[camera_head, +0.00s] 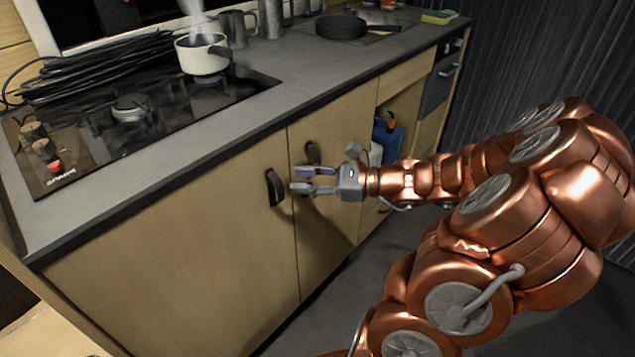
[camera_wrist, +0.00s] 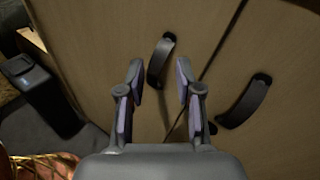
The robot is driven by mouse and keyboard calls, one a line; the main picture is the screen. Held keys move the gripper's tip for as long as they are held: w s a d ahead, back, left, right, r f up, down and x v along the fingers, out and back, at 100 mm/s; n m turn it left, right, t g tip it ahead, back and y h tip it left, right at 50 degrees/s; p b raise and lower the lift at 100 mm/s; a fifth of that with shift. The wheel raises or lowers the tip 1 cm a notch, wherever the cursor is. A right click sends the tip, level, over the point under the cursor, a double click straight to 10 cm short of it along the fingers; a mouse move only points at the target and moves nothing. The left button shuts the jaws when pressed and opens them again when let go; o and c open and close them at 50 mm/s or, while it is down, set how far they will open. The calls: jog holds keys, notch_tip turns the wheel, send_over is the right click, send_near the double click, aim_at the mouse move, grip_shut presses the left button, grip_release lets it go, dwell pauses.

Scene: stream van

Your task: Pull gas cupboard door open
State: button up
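Two pale wood cupboard doors stand side by side under the worktop, both shut: a left door (camera_head: 190,265) and a right door (camera_head: 330,225). Each has a dark curved handle near the seam, the left one (camera_head: 274,188) and the right one (camera_head: 312,153). Neither door is labelled, so I cannot tell which is the gas cupboard. My gripper (camera_head: 302,179) is open in front of the right door.
Right of the doors is an open compartment with a blue object (camera_head: 386,137). Above are a hob (camera_head: 105,125) with a steaming white pot (camera_head: 203,57), coiled black cable (camera_head: 95,65) and a black pan (camera_head: 341,27).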

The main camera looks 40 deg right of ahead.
aim_at(318, 165)
jog(key=d+f+m+t+h+b, duration=0.35)
jog(key=d+m, duration=0.25)
jog(key=d, duration=0.5)
jog(key=shift+t, duration=0.45)
jog(key=shift+f+x, duration=0.15)
jog(key=shift+x, duration=1.7)
jog(key=shift+f+x, duration=0.2)
jog(key=shift+x, duration=1.6)
grip_shut()
